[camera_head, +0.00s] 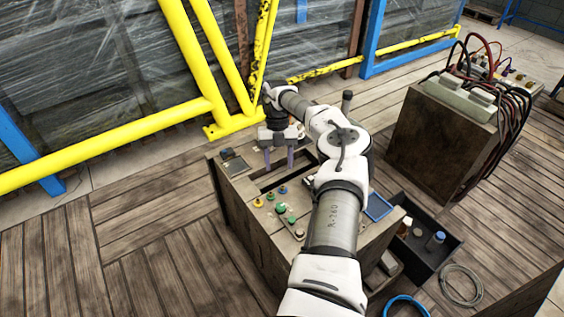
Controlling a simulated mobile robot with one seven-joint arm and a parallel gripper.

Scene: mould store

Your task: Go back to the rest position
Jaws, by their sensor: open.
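My arm reaches from the bottom of the head view up over a wooden cabinet with a control panel on its top (232,182). My gripper (280,162) points down at the far side of that top, above or at the edge of a dark rectangular slot (284,178). Its two purple-grey fingers are apart and nothing shows between them. I cannot tell whether the fingertips touch the panel. Part of the top is hidden behind my arm.
Coloured buttons (280,210) sit on the panel's near left. A yellow steel frame (110,143) stands behind. At right are a dark open bin (447,257), a coiled cable (461,286) and a cabinet (437,142) with cables. The wooden floor at left (130,240) is clear.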

